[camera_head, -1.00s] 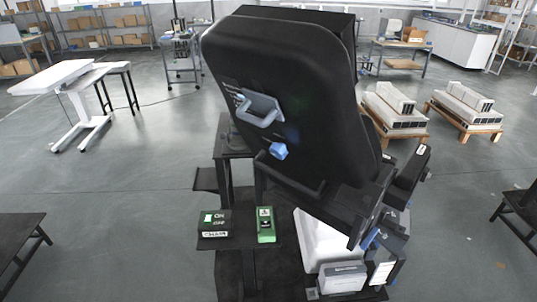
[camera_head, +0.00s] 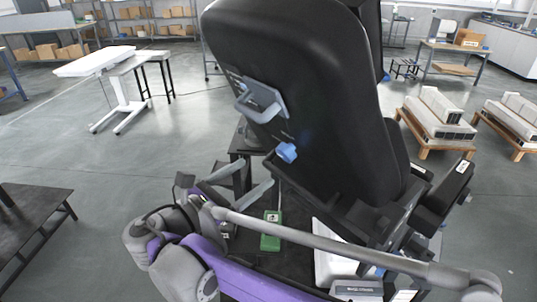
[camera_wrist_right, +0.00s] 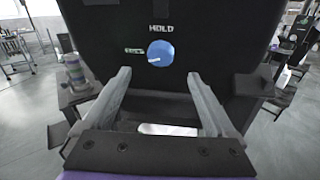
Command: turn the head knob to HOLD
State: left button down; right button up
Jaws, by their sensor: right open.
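The blue head knob (camera_head: 287,152) sits low on the face of a large black padded panel (camera_head: 300,80). In the right wrist view the knob (camera_wrist_right: 160,53) has a white pointer line aimed left and slightly down, toward a small label (camera_wrist_right: 134,50) that I cannot read surely. The word HOLD (camera_wrist_right: 161,28) is printed above the knob. My right gripper (camera_head: 257,172) is open, below and left of the knob in the head view. In the right wrist view its fingers (camera_wrist_right: 159,75) are spread wide, with the knob ahead between them, apart and untouched. My left gripper is not in view.
A grey handle (camera_head: 262,100) stands out from the panel above the knob. A green box (camera_head: 271,241) is low under the panel. A dark low table (camera_head: 35,225) is at the left. Pallets with pale blocks (camera_head: 437,120) stand at the right.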

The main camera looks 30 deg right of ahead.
aim_at(282, 155)
jog(key=x, duration=1)
jog(key=shift+d, duration=0.3)
jog(key=c, duration=1.4)
jog(key=shift+o, duration=0.2)
jog(key=shift+p, duration=0.3)
